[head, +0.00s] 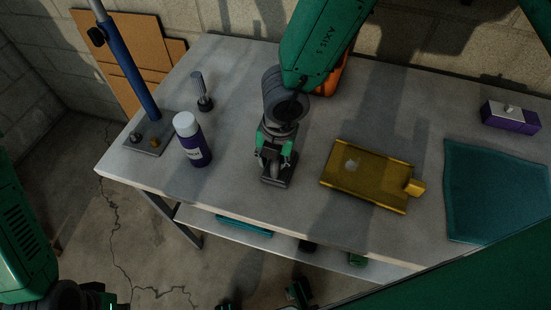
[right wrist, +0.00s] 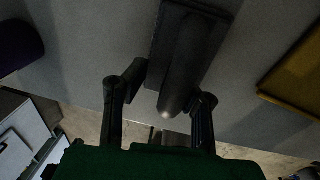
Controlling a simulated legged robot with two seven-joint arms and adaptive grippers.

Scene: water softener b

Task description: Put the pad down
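The dark pad (head: 276,182), a flat block with a rounded handle on top, rests on the grey workbench (head: 232,130). It also shows in the right wrist view (right wrist: 190,50). My right gripper (head: 275,152) reaches down over it. In the right wrist view its two fingers (right wrist: 165,92) stand apart, one on each side of the handle's near end, with gaps visible. Whether either finger touches the pad is unclear. My left arm (head: 28,245) is at the lower left. Dark parts (head: 299,291) at the bottom edge may be my left gripper, mostly cut off.
A purple bottle (head: 194,147) and a blue post (head: 135,70) on a metal plate stand left. A yellow tray (head: 368,177), teal mat (head: 492,190) and purple block (head: 510,118) lie right. A lower shelf (head: 330,258) runs beneath. Bare bench surrounds the pad.

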